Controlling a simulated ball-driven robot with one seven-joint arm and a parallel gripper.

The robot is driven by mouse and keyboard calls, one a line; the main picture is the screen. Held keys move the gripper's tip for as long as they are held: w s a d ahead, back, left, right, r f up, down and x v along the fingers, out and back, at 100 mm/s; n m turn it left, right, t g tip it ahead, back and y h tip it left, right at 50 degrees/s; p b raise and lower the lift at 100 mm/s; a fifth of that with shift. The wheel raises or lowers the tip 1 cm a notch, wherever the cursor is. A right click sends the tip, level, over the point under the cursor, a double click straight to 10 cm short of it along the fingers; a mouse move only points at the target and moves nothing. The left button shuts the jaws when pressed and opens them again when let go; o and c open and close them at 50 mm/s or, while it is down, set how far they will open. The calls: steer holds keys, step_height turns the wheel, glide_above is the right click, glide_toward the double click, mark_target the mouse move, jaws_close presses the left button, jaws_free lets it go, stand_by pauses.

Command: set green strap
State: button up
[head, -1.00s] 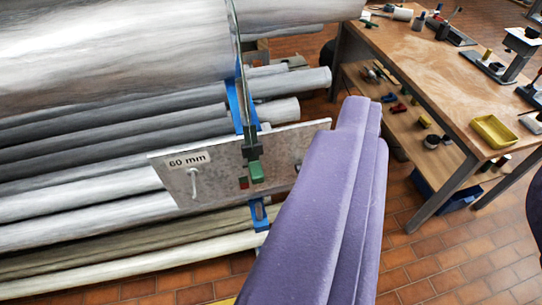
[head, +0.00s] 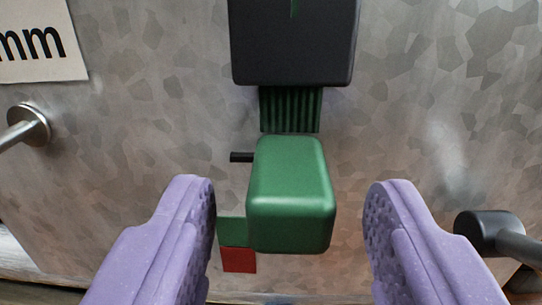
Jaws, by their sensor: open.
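The green strap end is a rounded green block (head: 290,195) in front of a galvanised metal plate (head: 420,110). A ribbed dark green strip (head: 290,110) runs from above it up into a black housing (head: 293,42). My gripper (head: 290,225) is open, with one purple padded finger on each side of the green block. There is a gap on both sides, wider on the right, and neither finger visibly touches it. Left of the block, a green patch (head: 232,231) sits above a red patch (head: 239,260) on the plate, partly hidden by the block.
A white label (head: 40,42) reading "mm" is at the upper left. A metal peg (head: 27,124) sticks out at the left. A dark-capped rod (head: 490,230) stands at the right, close to my right finger. A small black pin (head: 241,157) is beside the block.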

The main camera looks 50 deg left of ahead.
steer(key=shift+x, duration=0.8)
jaws_close()
step_height(320, 180, down, 6)
steer(key=b, duration=0.4)
steer(key=shift+r, duration=0.25)
jaws_free()
